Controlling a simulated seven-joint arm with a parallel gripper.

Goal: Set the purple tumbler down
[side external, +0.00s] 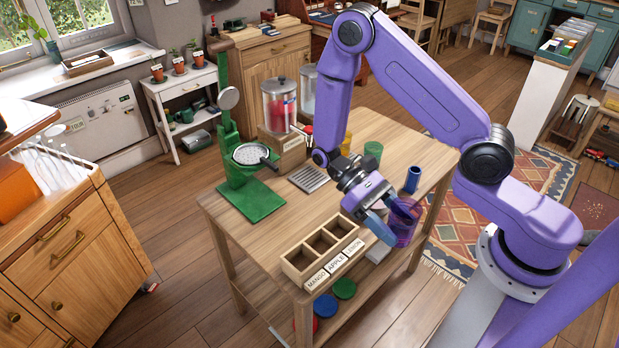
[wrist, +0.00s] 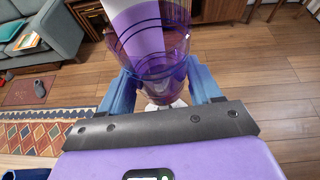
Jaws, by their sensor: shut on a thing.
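The clear purple tumbler (side external: 405,222) is at the right front edge of the wooden table. My gripper (side external: 382,226) is shut on it, with one blue finger on each side of its wall. In the wrist view the tumbler (wrist: 148,42) sits between the two blue fingers of my gripper (wrist: 165,88), and floor and paler shapes show through its clear wall. I cannot tell whether its base touches anything. A pale flat piece (side external: 378,252) lies on the table just left of and below the tumbler, partly hidden by the finger.
A blue tumbler (side external: 413,179) and a green tumbler (side external: 373,152) stand behind on the table (side external: 275,215). A three-compartment wooden box (side external: 292,272) labelled MANGO, APPLE and LEMON is at the front. A green press (side external: 252,198) stands left. Drink dispensers (side external: 281,105) are at the back.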

